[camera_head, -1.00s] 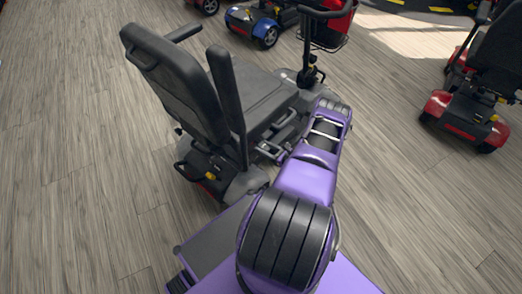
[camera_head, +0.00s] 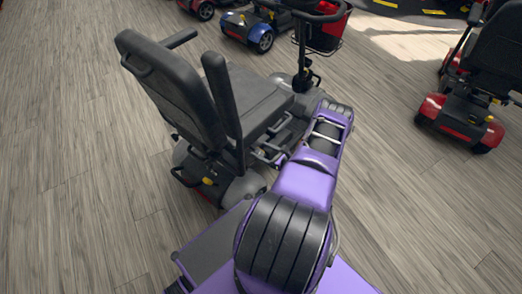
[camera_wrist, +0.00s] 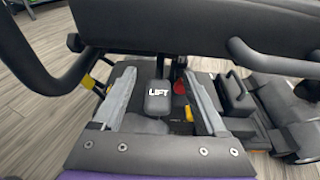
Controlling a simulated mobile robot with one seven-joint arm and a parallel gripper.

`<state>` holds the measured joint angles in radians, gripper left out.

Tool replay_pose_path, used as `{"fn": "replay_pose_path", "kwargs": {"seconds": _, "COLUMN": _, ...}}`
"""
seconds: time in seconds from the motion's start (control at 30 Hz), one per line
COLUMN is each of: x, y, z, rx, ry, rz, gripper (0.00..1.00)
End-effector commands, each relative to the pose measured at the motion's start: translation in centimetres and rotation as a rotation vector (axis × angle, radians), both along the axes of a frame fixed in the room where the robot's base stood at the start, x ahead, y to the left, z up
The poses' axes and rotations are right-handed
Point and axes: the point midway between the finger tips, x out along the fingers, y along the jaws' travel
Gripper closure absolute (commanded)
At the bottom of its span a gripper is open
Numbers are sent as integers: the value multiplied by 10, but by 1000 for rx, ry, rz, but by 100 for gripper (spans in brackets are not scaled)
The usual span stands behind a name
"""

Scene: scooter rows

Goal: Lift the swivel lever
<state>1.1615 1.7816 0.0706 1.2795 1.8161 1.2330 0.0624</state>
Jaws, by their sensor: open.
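My gripper (camera_wrist: 160,76) is open, with one grey finger on each side of the paddle and visible gaps on both sides. I cannot tell how deep the paddle lies between the fingers, and no contact shows. In the head view the grey scooter (camera_head: 250,95) stands left of my purple arm. My gripper (camera_head: 266,152) is beside the seat there, and the lever is hidden.
The seat's armrest (camera_head: 222,95) and backrest (camera_head: 172,85) rise near my arm. A red part (camera_wrist: 180,88) and a yellow part (camera_wrist: 189,113) sit right of the paddle. Another scooter (camera_head: 462,118) stands at the right. Wood-look floor (camera_head: 75,170) is clear at the left.

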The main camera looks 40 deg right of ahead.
Motion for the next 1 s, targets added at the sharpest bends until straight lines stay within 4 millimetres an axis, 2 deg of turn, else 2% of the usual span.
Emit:
{"fn": "replay_pose_path", "kwargs": {"seconds": 0.17, "x": -31, "y": -6, "z": 9, "rx": 1, "ry": 1, "rz": -5, "gripper": 25}}
{"fn": "replay_pose_path", "kwargs": {"seconds": 0.4, "x": -89, "y": -13, "z": 24, "rx": 1, "ry": 1, "rz": -4, "gripper": 25}}
{"fn": "replay_pose_path", "kwargs": {"seconds": 0.6, "x": -131, "y": -18, "z": 34, "rx": -1, "ry": 1, "rz": -3, "gripper": 25}}
{"fn": "replay_pose_path", "kwargs": {"seconds": 0.8, "x": -155, "y": -20, "z": 41, "rx": 0, "ry": 0, "rz": -1, "gripper": 25}}
{"fn": "replay_pose_path", "kwargs": {"seconds": 1.0, "x": -162, "y": -21, "z": 42, "rx": -1, "ry": 0, "rz": 1, "gripper": 25}}
